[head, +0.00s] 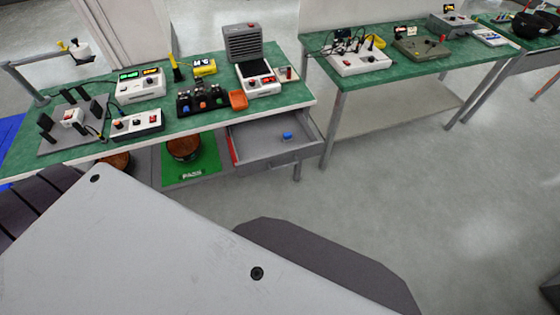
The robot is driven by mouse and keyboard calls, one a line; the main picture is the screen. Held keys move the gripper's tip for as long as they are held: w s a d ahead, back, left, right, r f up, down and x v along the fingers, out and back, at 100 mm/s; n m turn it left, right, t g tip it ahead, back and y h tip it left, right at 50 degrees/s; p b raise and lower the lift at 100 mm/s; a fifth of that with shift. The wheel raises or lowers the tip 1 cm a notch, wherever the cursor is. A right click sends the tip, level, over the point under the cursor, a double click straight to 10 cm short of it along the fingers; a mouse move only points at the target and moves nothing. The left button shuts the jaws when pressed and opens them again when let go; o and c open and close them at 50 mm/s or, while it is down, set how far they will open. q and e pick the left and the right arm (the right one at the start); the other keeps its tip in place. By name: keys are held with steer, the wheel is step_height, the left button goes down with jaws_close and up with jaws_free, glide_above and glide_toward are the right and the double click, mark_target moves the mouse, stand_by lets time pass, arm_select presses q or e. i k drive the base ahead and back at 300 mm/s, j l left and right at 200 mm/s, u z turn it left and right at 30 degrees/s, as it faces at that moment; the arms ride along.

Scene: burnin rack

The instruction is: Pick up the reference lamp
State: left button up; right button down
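I cannot tell for sure which thing is the reference lamp. A small blue item (287,136) lies in the open grey drawer (285,152) under the near green-topped bench (216,120); it is too small to identify. A jointed arm with a white head (79,50) stands at the bench's left end. Neither of my grippers shows in the head view.
Below is a green PASS mat (191,174). A second bench (400,60) stands right. Grey floor (430,190) is clear.

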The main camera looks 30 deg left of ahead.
mark_target(78, 114)
steer(key=u, duration=2.55)
steer(key=i+j+z, duration=0.4)
steer(key=i+j, duration=0.15)
steer(key=i+j+z, duration=0.2)
steer(key=j, duration=0.2)
steer(key=i+j+z, duration=0.45)
steer(key=j, duration=0.35)
